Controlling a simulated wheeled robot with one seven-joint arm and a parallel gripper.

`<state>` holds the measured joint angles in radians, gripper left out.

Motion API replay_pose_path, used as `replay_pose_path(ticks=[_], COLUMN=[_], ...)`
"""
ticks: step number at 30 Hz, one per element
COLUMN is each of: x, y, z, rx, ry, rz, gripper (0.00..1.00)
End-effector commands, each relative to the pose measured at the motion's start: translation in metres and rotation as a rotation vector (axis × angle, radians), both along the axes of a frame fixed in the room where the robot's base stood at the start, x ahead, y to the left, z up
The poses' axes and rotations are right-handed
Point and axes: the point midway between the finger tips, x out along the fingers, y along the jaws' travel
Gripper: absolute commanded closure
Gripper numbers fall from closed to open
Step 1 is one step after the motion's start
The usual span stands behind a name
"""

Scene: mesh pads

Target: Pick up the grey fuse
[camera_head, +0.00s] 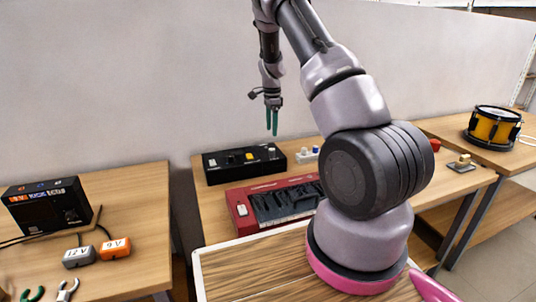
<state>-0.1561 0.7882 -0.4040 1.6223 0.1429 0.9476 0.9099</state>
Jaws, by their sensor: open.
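My gripper (272,122) hangs from my raised arm with its two green fingers pointing down, open with a narrow gap and nothing seen between them. In the picture it is just above the black control box (220,173) on the middle table; how far apart they are in depth I cannot tell. The black box has a yellow block and small light parts on its top. I cannot make out a grey fuse for certain. Small white and blue pieces (307,156) lie to the right of the box, too small to identify. My arm hides part of the middle table.
A red keyboard (242,212) lies in front of the black box. The left table (130,190) holds a black display box (50,207), a grey 12V block (79,257) and an orange 9V block (115,249). A yellow drum (492,129) stands at the far right.

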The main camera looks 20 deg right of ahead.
Motion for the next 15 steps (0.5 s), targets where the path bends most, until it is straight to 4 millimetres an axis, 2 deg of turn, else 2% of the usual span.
replay_pose_path(ticks=[7,15], x=[0.0,0.001], y=[0.0,-0.001], z=[-0.04,-0.058], rx=[0.0,0.0], ry=[0.003,0.001], rz=[0.001,0.0], gripper=[0.31,0.31])
